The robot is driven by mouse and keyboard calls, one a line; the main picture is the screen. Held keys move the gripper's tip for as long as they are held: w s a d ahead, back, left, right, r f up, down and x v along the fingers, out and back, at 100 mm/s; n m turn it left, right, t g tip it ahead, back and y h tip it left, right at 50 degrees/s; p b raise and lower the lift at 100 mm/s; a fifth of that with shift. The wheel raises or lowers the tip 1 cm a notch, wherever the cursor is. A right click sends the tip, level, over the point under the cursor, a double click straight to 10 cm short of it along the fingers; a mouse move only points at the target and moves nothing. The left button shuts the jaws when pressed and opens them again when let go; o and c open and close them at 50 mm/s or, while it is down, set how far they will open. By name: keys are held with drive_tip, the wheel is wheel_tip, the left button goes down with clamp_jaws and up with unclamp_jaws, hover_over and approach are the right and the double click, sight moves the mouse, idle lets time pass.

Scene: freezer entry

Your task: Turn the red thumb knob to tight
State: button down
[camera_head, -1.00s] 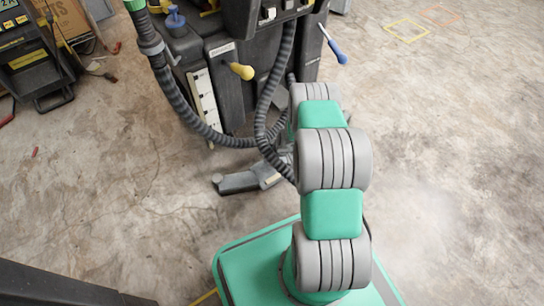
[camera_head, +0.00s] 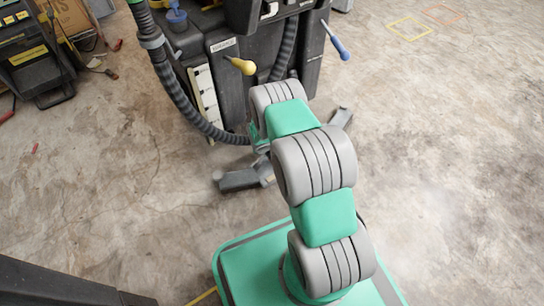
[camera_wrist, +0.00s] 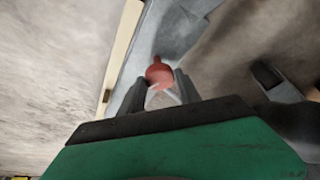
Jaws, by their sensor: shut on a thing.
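The red thumb knob (camera_wrist: 159,74) shows in the wrist view, between the tips of my two dark fingers. My gripper (camera_wrist: 160,88) is shut on it. A pale, blurred piece lies just below the knob between the fingers. The picture is blurred, so no mark for tight and no knob angle can be read. In the head view the knob and my gripper are hidden behind my arm and the dark machine (camera_head: 232,95).
The machine carries a yellow-handled lever (camera_head: 240,65), a blue-handled lever (camera_head: 336,44) and a ribbed hose (camera_head: 175,92) hanging at its left. A grey foot (camera_head: 240,180) juts onto the floor.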

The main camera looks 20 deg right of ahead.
drive_tip(key=m+g, duration=0.1)
drive_tip(key=m, duration=0.2)
drive_tip(key=m+g+h, duration=0.1)
drive_tip(key=m, duration=0.2)
drive_tip(key=shift+w+a+f+h+b, duration=0.1)
drive_tip(key=shift+w+a+h+b, duration=0.05)
drive_tip(key=shift+h+b, duration=0.2)
drive_tip(key=m+g, duration=0.1)
drive_tip(key=m, duration=0.2)
drive_tip(key=m+g, duration=0.1)
drive_tip(key=m, duration=0.2)
drive_tip(key=shift+w+g, duration=0.1)
drive_tip(key=shift+g, duration=0.2)
drive_tip(key=shift+m, duration=0.3)
drive_tip(key=c, duration=0.9)
unclamp_jaws()
drive_tip(key=p+v, duration=0.3)
drive_tip(key=v, duration=0.4)
drive_tip(key=shift+r, duration=0.45)
